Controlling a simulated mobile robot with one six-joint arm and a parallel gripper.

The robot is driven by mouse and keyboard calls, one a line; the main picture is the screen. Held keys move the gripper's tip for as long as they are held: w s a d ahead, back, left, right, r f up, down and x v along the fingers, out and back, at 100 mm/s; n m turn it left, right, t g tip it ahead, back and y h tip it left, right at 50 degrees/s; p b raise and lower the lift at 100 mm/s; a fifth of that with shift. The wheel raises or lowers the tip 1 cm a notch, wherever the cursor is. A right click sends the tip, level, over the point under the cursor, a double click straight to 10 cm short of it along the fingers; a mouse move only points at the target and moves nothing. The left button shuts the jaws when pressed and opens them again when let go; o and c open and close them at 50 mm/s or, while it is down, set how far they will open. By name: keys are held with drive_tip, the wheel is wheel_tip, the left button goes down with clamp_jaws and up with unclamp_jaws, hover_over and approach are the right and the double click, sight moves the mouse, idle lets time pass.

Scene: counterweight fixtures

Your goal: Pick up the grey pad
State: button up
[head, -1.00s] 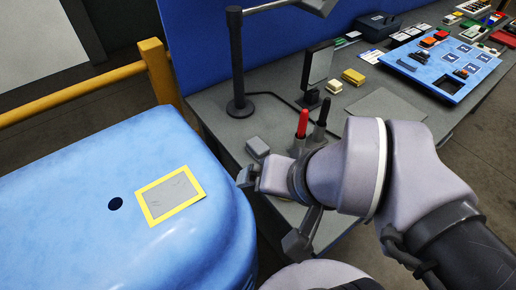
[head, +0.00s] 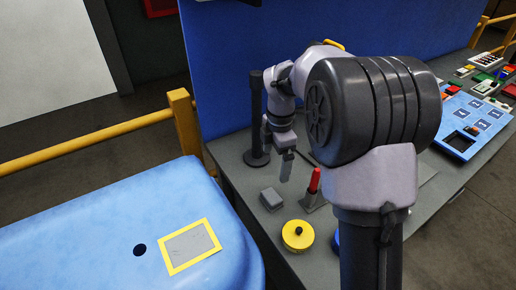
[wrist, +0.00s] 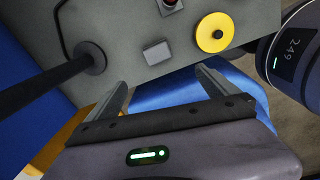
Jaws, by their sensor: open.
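The grey pad (head: 271,199) is a small grey block lying on the grey bench near its front left edge. It also shows in the wrist view (wrist: 157,52), beyond and between my two fingers. My gripper (head: 286,165) hangs pointing down above the bench, a little up and right of the pad in the head view. In the wrist view my gripper (wrist: 163,88) has its fingers wide apart with nothing between them. The pad is apart from the fingers.
A yellow disc (head: 298,235) with a dark knob lies right of the pad. A red-handled tool (head: 314,182) stands behind it. A dark post (head: 257,115) rises behind the pad. A blue rounded body (head: 90,235) with a yellow-framed grey patch (head: 190,245) lies left.

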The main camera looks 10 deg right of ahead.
wheel_tip(320, 180, down, 4)
drive_tip(key=w+r+n, duration=0.1)
drive_tip(key=n, duration=0.1)
drive_tip(key=b, duration=0.5)
hover_over(272, 196)
drive_tip(key=f, duration=1.1)
drive_tip(key=shift+d+f, duration=0.2)
drive_tip(key=f, duration=0.2)
drive_tip(key=f+b, duration=0.1)
drive_tip(key=f, duration=0.1)
drive_tip(key=f+b, duration=0.1)
drive_tip(key=shift+w+a+f, duration=0.1)
drive_tip(key=shift+a+f, duration=0.15)
drive_tip(key=shift+f, duration=0.15)
drive_tip(key=shift+r, duration=0.15)
drive_tip(key=c, duration=1.6)
wheel_tip(272, 196, up, 10)
drive_tip(key=p, duration=0.3)
drive_tip(key=shift+p, duration=0.4)
